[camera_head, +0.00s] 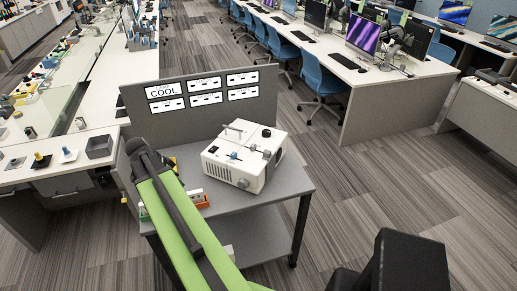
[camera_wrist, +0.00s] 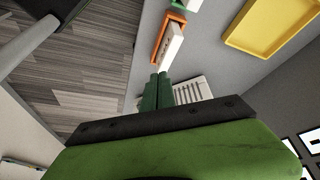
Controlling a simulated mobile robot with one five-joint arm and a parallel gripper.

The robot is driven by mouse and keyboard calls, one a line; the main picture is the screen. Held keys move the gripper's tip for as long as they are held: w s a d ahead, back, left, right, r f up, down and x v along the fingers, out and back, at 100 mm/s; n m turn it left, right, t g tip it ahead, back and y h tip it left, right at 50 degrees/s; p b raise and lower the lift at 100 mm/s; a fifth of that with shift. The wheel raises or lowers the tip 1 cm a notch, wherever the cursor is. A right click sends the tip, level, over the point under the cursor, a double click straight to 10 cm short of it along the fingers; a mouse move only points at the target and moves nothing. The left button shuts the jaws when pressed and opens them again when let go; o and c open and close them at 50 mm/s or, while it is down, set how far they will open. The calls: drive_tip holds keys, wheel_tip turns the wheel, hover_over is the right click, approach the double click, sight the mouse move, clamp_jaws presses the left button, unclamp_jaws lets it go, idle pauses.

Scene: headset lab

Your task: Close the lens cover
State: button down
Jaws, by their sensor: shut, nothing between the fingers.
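A white box-shaped device (camera_head: 240,165) with knobs and a top handle stands on the grey cart (camera_head: 290,190) in the head view. Its right end has a dark round part (camera_head: 278,157); I cannot tell whether this is the lens cover or how it stands. My green arm reaches up from the bottom, left of the device, and its gripper is hidden there. In the wrist view my gripper (camera_wrist: 159,77) has green fingers that are shut and empty. A white slotted surface (camera_wrist: 192,90), perhaps the device's side, shows partly behind the fingers.
An orange box (camera_head: 199,199) lies on the cart left of the device; it also shows in the wrist view (camera_wrist: 160,42). A yellow tray (camera_wrist: 268,25) lies at the wrist view's upper right. A grey panel (camera_head: 130,98) with labels rises behind the cart.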

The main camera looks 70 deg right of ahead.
drive_tip(key=s+d+r+m+g+h+p, duration=0.1)
drive_tip(key=s+d+r+m+g, duration=0.15)
drive_tip(key=s+d+m, duration=0.6)
drive_tip(key=s+d+r+m+g, duration=0.1)
drive_tip(key=s+d+r+m, duration=0.2)
drive_tip(key=s+d+m, duration=0.55)
drive_tip(key=s+d+f+n+b, duration=0.1)
drive_tip(key=s+d+f+b, duration=0.1)
drive_tip(key=s+d+f+n+b, duration=0.1)
drive_tip(key=d+f+b, duration=0.2)
drive_tip(key=s+d+f+n+b, duration=0.1)
drive_tip(key=s+d+f+b, duration=0.1)
drive_tip(key=f+b, duration=0.1)
drive_tip(key=shift+s+d+f, duration=0.2)
drive_tip(key=shift+s+d, duration=0.05)
drive_tip(key=shift+s, duration=0.1)
drive_tip(key=d, duration=0.1)
drive_tip(key=d+r+p, duration=0.1)
drive_tip(key=shift+d+r, duration=0.1)
drive_tip(key=shift+d, duration=0.3)
drive_tip(key=shift+s+d, duration=0.1)
drive_tip(key=shift+d, duration=0.35)
